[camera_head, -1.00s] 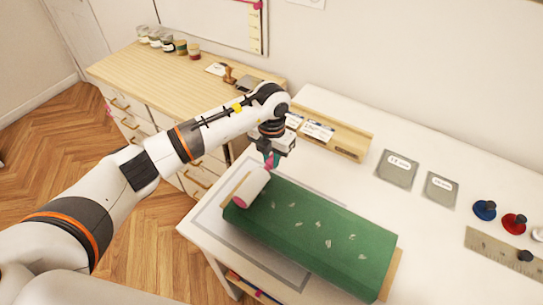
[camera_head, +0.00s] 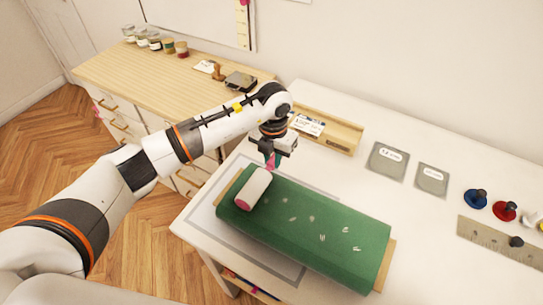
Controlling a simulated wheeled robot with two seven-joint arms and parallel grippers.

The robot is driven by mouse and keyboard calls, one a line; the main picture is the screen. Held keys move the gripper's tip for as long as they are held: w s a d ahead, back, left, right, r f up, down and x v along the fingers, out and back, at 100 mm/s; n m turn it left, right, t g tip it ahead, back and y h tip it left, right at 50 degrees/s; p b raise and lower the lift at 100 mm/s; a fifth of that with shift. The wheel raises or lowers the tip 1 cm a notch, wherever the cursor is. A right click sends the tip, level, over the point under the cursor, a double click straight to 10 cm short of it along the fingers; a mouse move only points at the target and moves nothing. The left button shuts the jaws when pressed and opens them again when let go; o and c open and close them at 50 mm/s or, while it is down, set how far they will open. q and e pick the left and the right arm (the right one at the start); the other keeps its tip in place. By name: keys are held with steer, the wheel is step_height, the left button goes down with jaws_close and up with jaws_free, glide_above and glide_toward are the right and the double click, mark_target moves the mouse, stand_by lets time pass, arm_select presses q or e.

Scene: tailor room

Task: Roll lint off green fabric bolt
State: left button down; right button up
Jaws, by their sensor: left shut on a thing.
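The green fabric bolt (camera_head: 300,243) lies on the white table, with wooden board ends showing at both sides. Several pale lint bits (camera_head: 322,238) are scattered on its top, mostly on the middle and right part. My left gripper (camera_head: 272,158) is shut on the pink handle of a lint roller. The white roller head (camera_head: 254,188) is at the left end of the bolt, over its top and seemingly touching it; the exact contact is hard to tell. My right gripper is not in view.
A wooden tray (camera_head: 343,133) with cards stands behind the bolt. Two grey packets (camera_head: 387,161), coloured knobs (camera_head: 474,198) and a ruler (camera_head: 500,240) lie to the right. A wooden cabinet (camera_head: 140,82) with jars stands at the back left. The table right of the bolt is mostly clear.

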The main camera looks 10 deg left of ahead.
arm_select(q)
steer(key=shift+d, duration=0.1)
steer(key=shift+s+d+f+b, duration=0.1)
steer(key=shift+s+d+b, duration=0.15)
steer(key=shift+d, duration=0.45)
steer(key=shift+s+d+b, duration=0.1)
steer(key=shift+s+d, duration=0.15)
steer(key=shift+d, duration=0.45)
steer(key=shift+s+d, duration=0.25)
steer(key=shift+d, duration=0.45)
steer(key=shift+s+d, duration=0.2)
steer(key=shift+d, duration=0.5)
steer(key=shift+b, duration=0.3)
steer(key=shift+s+d+b, duration=0.2)
steer(key=shift+s+d, duration=0.05)
steer(key=shift+d, duration=0.45)
steer(key=shift+s+d+b, duration=0.15)
steer(key=shift+s+d, duration=0.05)
steer(key=shift+d, duration=0.5)
steer(key=shift+s+d+b, duration=0.25)
steer(key=shift+d+b, duration=0.05)
steer(key=shift+d, duration=0.45)
steer(key=shift+s+d+b, duration=0.25)
steer(key=shift+d, duration=0.45)
